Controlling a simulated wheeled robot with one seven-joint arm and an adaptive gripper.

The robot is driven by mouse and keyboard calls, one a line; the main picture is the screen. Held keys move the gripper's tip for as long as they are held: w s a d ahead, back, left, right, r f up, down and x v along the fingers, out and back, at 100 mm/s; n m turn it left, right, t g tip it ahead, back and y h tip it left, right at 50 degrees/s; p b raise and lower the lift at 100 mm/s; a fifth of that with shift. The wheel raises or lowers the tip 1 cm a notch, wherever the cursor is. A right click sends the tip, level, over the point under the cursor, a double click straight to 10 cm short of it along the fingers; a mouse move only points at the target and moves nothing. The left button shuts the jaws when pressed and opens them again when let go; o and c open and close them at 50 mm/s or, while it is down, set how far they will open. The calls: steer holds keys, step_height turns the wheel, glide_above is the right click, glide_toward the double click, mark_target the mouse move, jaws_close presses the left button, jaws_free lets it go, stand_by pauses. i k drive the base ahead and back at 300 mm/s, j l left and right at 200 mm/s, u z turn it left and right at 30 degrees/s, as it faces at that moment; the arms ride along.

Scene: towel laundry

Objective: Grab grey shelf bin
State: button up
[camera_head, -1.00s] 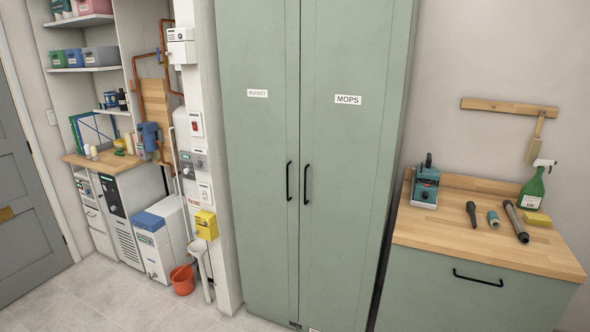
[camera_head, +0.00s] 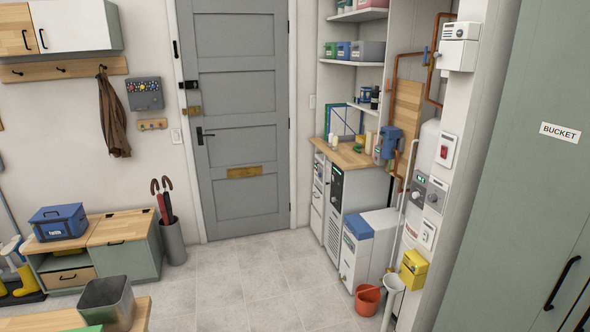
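A grey bin (camera_head: 368,51) stands on a white shelf in the open shelving right of the door. It is the rightmost in a row, beside a blue bin (camera_head: 344,50) and a green bin (camera_head: 330,50). The grey bin appears upright and apart from any gripper. My gripper is not in view.
A wooden counter (camera_head: 346,156) and white appliances stand below the shelf. An orange bucket (camera_head: 367,300) and a white funnel-topped pipe (camera_head: 393,284) stand on the floor at right. The tiled floor (camera_head: 240,278) before the door is clear. A metal container (camera_head: 106,301) stands on a wooden top at lower left.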

mark_target(360, 50)
steer(key=i+j+u, duration=0.1)
steer(key=i, duration=0.65)
steer(key=i+j+u, duration=0.1)
steer(key=i+j, duration=0.15)
steer(key=i, duration=0.45)
